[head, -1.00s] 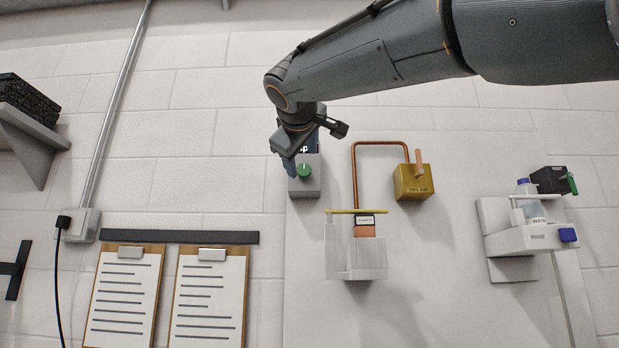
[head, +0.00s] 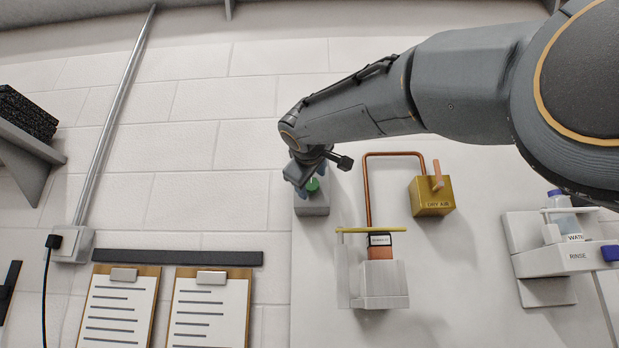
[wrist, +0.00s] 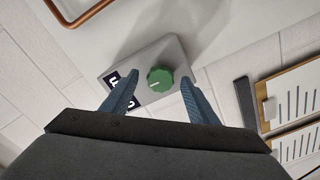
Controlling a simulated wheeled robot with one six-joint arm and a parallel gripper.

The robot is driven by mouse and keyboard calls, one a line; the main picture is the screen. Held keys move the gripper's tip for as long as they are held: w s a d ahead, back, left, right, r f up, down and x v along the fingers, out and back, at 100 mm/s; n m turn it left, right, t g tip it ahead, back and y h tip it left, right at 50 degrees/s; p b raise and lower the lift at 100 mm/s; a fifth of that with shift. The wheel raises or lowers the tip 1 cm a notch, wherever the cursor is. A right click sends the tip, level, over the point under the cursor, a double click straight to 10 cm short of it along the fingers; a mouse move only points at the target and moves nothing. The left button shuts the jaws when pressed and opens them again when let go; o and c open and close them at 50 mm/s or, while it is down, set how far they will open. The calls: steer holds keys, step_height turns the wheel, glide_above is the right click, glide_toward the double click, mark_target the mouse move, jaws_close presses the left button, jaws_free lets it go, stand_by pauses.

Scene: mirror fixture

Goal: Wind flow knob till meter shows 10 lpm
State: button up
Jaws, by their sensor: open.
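The green flow knob (wrist: 160,79) sits on a grey box (wrist: 172,54) on the wall, with a pale pointer line on its face. In the head view the knob (head: 312,184) is partly covered by my gripper. My gripper (wrist: 160,90) is open, its two blue fingers on either side of the knob's near side in the wrist view. I cannot tell whether either finger touches it. A dark meter display (wrist: 131,101) with white characters is on the box, mostly hidden by the left finger, so its reading cannot be read.
A copper pipe (head: 367,190) runs from the brass DRY AIR box (head: 432,196) to a fixture (head: 381,286) below right of the knob. Two clipboards (head: 209,312) hang lower left.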

steer(key=shift+w, duration=0.65)
steer(key=shift+a, duration=0.1)
steer(key=c, duration=1)
steer(key=shift+c, duration=0.2)
steer(key=shift+f+m, duration=0.1)
steer(key=shift+m, duration=0.2)
